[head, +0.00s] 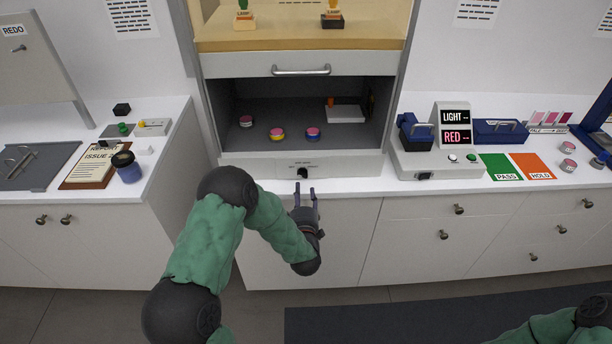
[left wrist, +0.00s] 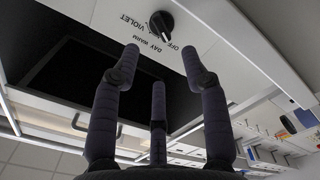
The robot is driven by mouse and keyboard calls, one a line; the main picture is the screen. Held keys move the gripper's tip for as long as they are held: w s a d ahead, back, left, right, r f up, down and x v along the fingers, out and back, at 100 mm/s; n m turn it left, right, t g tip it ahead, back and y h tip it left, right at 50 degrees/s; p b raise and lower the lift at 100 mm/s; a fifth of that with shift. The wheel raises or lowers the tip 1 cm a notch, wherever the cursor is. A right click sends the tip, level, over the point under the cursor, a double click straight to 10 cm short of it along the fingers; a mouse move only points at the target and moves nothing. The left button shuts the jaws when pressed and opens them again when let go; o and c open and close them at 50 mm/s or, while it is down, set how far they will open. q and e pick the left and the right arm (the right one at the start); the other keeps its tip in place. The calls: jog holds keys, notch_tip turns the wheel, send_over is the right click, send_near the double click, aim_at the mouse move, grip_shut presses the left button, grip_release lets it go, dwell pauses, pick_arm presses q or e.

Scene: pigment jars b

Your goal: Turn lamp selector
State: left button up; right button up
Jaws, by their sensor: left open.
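The lamp selector is a black round knob (head: 302,172) on the white front panel below the open booth. In the left wrist view the knob (left wrist: 161,24) shows a light pointer mark. Labels reading OFF, DAY, WARM and VIOLET appear upside down around it; the exact setting is hard to tell. My left gripper (head: 305,188) is open and empty, its fingers pointing up at the panel just below the knob. In the wrist view the spread fingers (left wrist: 161,60) stand apart from the knob, which lies beyond their tips. My right gripper is out of view.
A LIGHT/RED display unit (head: 454,129) and green and orange mats (head: 531,167) lie right. A clipboard (head: 97,167) lies left.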

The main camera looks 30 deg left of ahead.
aim_at(302, 176)
pick_arm(q)
jog(key=b+x, duration=0.1)
jog(key=x, duration=0.7)
jog(key=shift+d, duration=0.1)
jog(key=shift+f, duration=0.1)
grip_shut()
